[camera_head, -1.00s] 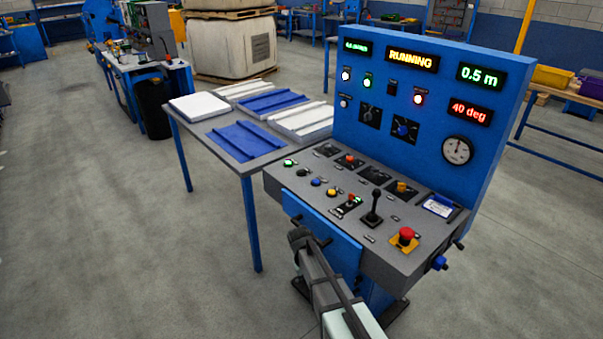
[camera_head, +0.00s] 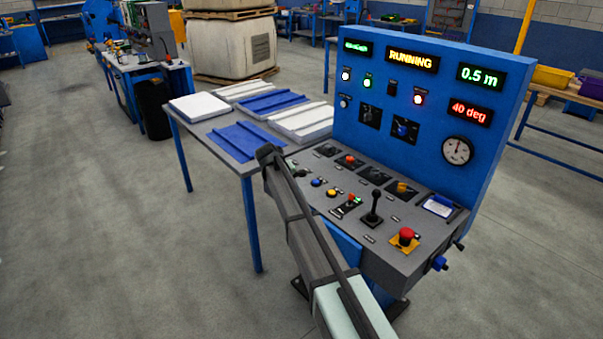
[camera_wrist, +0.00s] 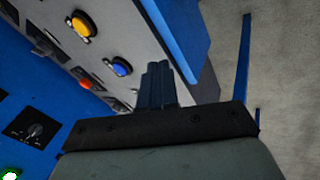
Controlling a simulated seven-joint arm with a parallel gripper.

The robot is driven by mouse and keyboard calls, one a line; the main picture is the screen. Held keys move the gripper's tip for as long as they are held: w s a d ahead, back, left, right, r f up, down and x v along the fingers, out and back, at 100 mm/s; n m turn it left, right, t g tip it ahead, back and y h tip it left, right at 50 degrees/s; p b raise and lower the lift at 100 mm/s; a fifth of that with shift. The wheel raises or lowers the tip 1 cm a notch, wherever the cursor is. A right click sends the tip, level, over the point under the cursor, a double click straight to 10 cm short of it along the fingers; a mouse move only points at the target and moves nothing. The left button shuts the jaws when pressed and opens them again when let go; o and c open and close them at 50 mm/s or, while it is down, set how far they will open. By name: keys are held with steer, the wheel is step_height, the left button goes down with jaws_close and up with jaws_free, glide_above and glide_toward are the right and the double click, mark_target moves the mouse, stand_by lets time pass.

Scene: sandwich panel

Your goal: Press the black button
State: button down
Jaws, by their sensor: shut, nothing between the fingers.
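The black button (camera_head: 302,173) is on the sloped grey desk of the blue control panel, in the row left of the blue button (camera_head: 316,182). My gripper (camera_head: 267,153) is over the desk's left end, close to the black button and to its left in the head view. It covers the green button's place. In the wrist view my shut, empty fingers (camera_wrist: 158,72) point at the desk beside the blue button (camera_wrist: 120,67). The black button cannot be made out there; the fingers may hide it. Whether they touch the desk cannot be told.
The yellow button (camera_head: 332,192), a black joystick (camera_head: 373,208) and a red emergency button (camera_head: 406,234) are further right on the desk. The upright blue panel (camera_head: 425,150) rises behind. A table (camera_head: 205,127) with white and blue panels stands left.

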mark_target(300, 173)
steer(key=w+d+r+m+t, duration=0.1)
steer(key=w+r, duration=0.3)
steer(key=w, duration=0.3)
steer(key=w+r+m+t+h, duration=0.1)
steer(key=w+r, duration=0.3)
steer(key=w, duration=0.4)
steer(key=shift+d+r+m+t, duration=0.35)
steer(key=shift+r+m+t, duration=0.05)
steer(key=shift+t, duration=0.2)
steer(key=shift+f, duration=0.1)
steer(key=shift+w+f, duration=0.1)
steer(key=shift+f, duration=4.25)
steer(key=shift+f, duration=0.85)
steer(key=shift+r, duration=0.85)
steer(key=shift+r, duration=2.55)
